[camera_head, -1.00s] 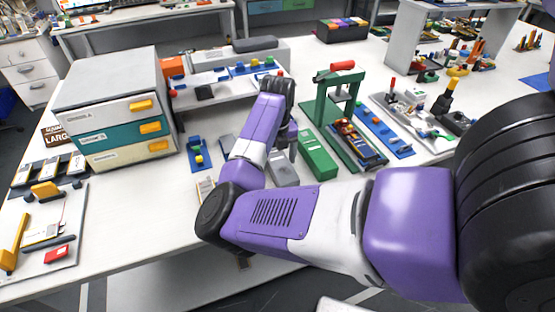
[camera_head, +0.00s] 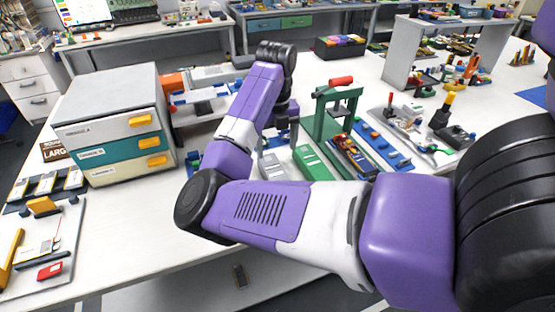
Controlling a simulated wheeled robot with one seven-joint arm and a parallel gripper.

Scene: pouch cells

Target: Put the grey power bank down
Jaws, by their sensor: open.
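A light grey block (camera_head: 272,167), which looks like the grey power bank, lies flat on the white table, just left of a green block (camera_head: 312,164). My purple arm crosses in front of its near side and hides part of it. My gripper (camera_head: 280,139) is open, above and behind the grey block, with its fingers pointing down. It appears apart from the block, but the exact gap is hard to tell.
A green press frame (camera_head: 333,117) with a red handle stands right of the gripper. A blue strip (camera_head: 383,146) with parts lies farther right. A drawer cabinet (camera_head: 113,97) stands on the left.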

